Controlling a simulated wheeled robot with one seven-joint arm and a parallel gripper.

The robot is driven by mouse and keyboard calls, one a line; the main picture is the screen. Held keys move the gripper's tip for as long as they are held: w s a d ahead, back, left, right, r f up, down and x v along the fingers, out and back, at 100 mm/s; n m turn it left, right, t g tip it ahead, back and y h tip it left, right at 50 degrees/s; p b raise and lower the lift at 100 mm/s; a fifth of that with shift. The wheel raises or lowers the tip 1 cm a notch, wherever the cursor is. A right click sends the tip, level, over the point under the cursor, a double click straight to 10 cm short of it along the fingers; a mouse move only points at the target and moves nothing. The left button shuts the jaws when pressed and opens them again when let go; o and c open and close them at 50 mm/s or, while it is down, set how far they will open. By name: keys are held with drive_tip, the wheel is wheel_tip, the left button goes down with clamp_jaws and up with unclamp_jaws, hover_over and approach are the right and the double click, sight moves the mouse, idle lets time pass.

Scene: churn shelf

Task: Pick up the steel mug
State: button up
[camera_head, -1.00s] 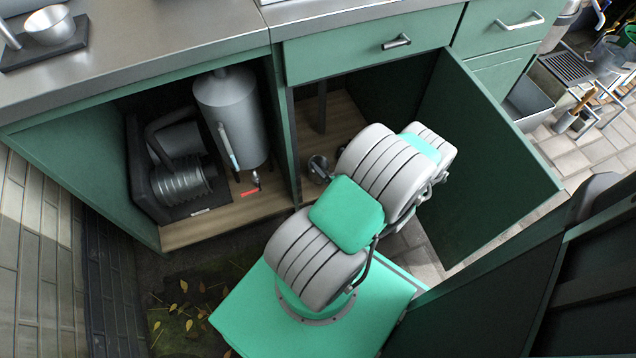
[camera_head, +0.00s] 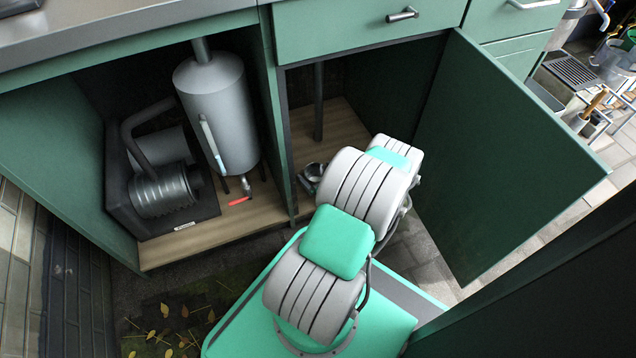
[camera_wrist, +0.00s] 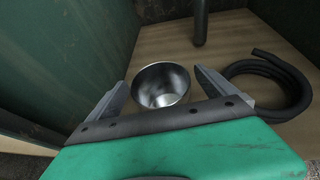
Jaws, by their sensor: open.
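The steel mug (camera_wrist: 161,88) stands upright on the wooden cabinet floor in the wrist view, its open mouth facing up. My gripper (camera_wrist: 160,78) is open, with one finger to the left of the mug and one to the right in the wrist view. The jaws are empty, and I cannot tell how far down the mug they reach. The mug's lower front is partly hidden by my gripper's body. My arm hides most of the gripper in the head view.
A coiled black hose (camera_wrist: 268,84) lies close to the right finger. A dark vertical pipe (camera_wrist: 200,22) stands behind the mug. An open green door (camera_head: 505,165) is right of my arm. The left bay holds a grey tank (camera_head: 222,110) and a pump (camera_head: 162,190).

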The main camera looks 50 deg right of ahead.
drive_tip(key=shift+c, duration=0.4)
drive_tip(key=c, duration=1.5)
drive_tip(key=shift+r, duration=0.1)
drive_tip(key=shift+c, duration=0.2)
